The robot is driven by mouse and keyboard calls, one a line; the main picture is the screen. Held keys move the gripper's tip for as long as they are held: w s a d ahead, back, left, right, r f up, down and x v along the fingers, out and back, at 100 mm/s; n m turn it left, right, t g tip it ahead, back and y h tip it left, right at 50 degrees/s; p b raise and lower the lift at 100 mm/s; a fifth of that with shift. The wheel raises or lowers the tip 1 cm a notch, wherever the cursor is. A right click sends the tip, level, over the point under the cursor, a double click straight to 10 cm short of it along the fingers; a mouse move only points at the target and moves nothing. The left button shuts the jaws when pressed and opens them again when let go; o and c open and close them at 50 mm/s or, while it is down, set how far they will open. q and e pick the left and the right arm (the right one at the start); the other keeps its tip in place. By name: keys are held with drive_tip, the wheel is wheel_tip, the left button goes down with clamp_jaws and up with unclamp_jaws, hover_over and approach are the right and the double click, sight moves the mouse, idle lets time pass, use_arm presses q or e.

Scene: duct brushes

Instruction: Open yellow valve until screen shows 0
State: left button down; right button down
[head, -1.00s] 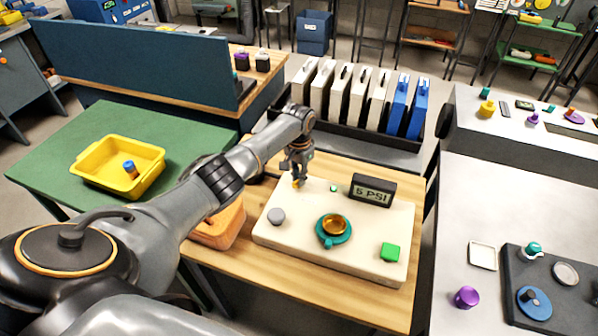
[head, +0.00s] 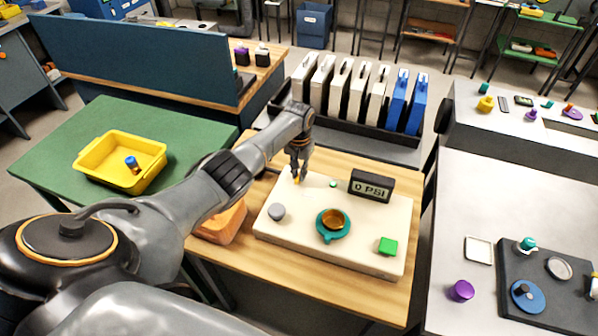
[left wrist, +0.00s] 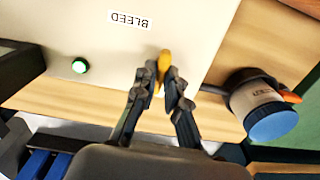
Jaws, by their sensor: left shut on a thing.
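The yellow valve (left wrist: 164,62) shows in the left wrist view as a narrow handle between my left fingertips, near a "BLEED" label (left wrist: 129,21). My left gripper (left wrist: 160,82) is shut on it. In the head view my left gripper (head: 298,178) reaches down at the back left of the cream panel (head: 345,253), hiding most of the valve. The small screen (head: 371,186) stands at the panel's back right and reads "0 PSI". My right gripper is not in view.
The panel also holds a grey knob (head: 277,211), a teal and amber dial (head: 333,224), a green block (head: 387,246) and a small green light (left wrist: 80,65). A blue-capped container (left wrist: 262,108) is close beside the panel. An orange object (head: 222,222) lies at its left.

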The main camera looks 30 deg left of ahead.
use_arm(q)
drive_tip(key=c, duration=1.4)
unclamp_jaws()
drive_tip(key=shift+r, duration=0.1)
wheel_tip(320, 180, up, 12)
drive_tip(key=shift+f, duration=0.1)
